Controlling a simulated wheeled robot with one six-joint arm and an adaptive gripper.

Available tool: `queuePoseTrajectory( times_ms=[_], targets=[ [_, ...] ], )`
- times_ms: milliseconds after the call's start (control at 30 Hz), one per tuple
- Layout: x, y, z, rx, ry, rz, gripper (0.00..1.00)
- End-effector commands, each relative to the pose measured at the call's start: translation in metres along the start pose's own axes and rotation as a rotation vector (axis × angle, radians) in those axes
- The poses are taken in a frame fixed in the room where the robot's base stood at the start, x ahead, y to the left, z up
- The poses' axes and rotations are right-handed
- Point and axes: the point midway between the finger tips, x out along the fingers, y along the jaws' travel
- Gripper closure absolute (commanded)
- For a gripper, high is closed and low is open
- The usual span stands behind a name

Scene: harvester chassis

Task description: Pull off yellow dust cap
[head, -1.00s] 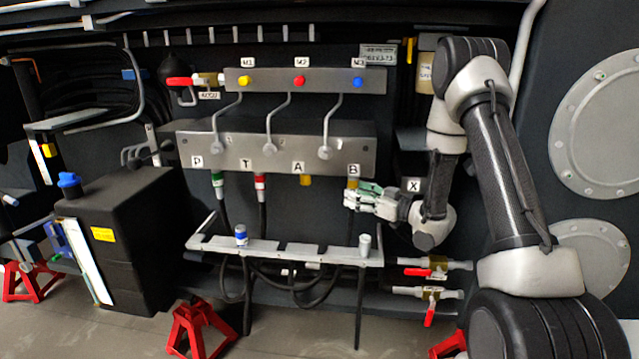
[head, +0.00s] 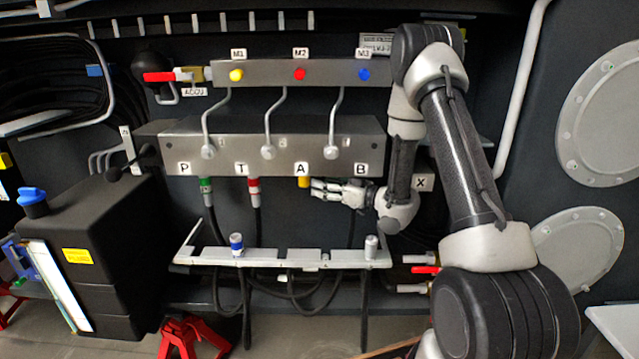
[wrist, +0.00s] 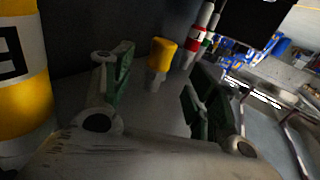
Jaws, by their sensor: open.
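The yellow dust cap (head: 304,182) sits under port A of the grey valve block, beneath the A label. My gripper (head: 314,189) is beside it on the right, its fingers pointing left toward the cap. In the wrist view the cap (wrist: 163,52) shows beyond and between the two spread fingers of my gripper (wrist: 158,78), on a short metallic stub. The fingers are open and nothing is between the tips. Whether a finger touches the cap in the head view is hard to tell.
A large yellow and white banded fitting (wrist: 22,70) with a black mark is close on the left in the wrist view. A red-banded hose coupling (head: 253,185) hangs under T and a green one (head: 206,187) under P. A metal rail (head: 285,257) runs below.

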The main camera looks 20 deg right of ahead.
Motion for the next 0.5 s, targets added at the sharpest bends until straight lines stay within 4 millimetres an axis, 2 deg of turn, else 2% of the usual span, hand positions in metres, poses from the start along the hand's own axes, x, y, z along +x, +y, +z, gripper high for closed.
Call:
queuePoseTrajectory(
  times_ms=[500],
  targets=[
    [0.07,-0.001,0.0,-0.001,0.0,-0.002,0.42]
  ],
)
